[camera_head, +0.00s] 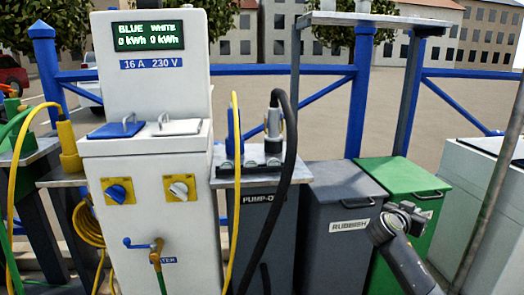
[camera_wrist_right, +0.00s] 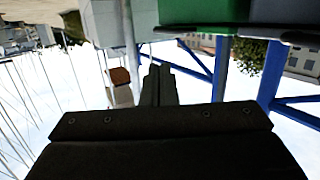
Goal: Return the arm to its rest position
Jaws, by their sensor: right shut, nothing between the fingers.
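My right gripper (camera_head: 416,214) is in the lower right of the head view, in front of the green bin (camera_head: 412,180). Its arm comes up from the bottom edge. In the right wrist view its two fingers (camera_wrist_right: 158,84) lie together, with nothing between them. That view is upside down, with sky at the bottom. My left gripper and left arm do not show.
A white power post (camera_head: 148,190) with a display stands left of centre. The pump-out unit (camera_head: 262,195) with a black hose and the grey rubbish bin (camera_head: 335,205) stand beside it. A grey pole (camera_head: 490,190) leans at the right. Blue railings (camera_head: 270,69) run behind.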

